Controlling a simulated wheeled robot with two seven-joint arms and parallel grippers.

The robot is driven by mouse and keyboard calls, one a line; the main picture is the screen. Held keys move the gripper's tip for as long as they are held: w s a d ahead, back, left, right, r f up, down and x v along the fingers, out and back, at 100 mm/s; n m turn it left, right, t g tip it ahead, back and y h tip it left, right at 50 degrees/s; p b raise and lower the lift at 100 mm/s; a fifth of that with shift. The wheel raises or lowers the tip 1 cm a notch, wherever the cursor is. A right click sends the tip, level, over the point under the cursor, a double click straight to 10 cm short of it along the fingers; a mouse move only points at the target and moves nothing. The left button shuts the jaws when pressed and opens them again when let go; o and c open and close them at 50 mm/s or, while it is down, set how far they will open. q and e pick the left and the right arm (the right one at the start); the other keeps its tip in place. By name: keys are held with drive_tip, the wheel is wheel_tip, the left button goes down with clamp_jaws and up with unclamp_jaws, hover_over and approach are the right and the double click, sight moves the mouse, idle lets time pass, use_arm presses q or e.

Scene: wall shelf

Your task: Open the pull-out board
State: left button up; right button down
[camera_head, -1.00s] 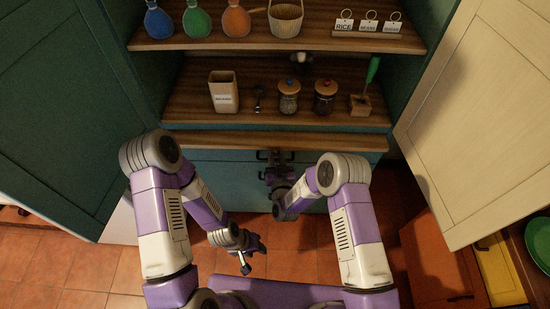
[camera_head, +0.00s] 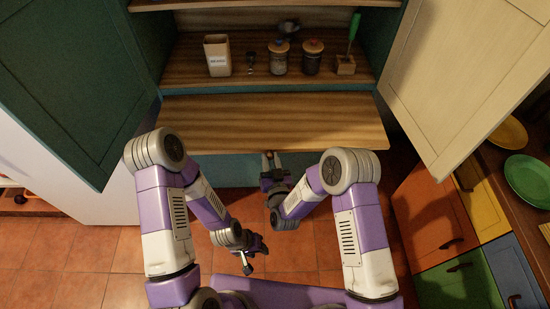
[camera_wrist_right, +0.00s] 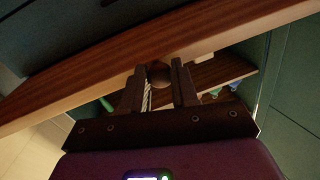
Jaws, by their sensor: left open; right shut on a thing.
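The wooden pull-out board (camera_head: 270,122) sticks out well beyond the shelf above the blue-green cabinet front. In the right wrist view its front edge (camera_wrist_right: 90,75) crosses the picture at a slant. My right gripper (camera_head: 268,158) is at the middle of the board's front edge. In the right wrist view the right gripper (camera_wrist_right: 160,78) is shut on a small round dark knob (camera_wrist_right: 159,73) at that edge. My left gripper (camera_head: 252,262) is open and empty, low over the floor, well away from the board.
A carton (camera_head: 217,55), jars (camera_head: 279,57) and a green-handled tool (camera_head: 354,30) stand on the shelf behind the board. A green door (camera_head: 70,85) stands open at left and a cream door (camera_head: 470,75) at right. A counter with a green plate (camera_head: 528,180) is at far right.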

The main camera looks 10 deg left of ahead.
drive_tip(key=shift+a, duration=0.1)
drive_tip(key=c, duration=0.9)
unclamp_jaws()
drive_tip(key=shift+s, duration=0.1)
drive_tip(key=v, duration=0.7)
drive_tip(key=shift+s+p, duration=0.25)
drive_tip(key=shift+p, duration=0.05)
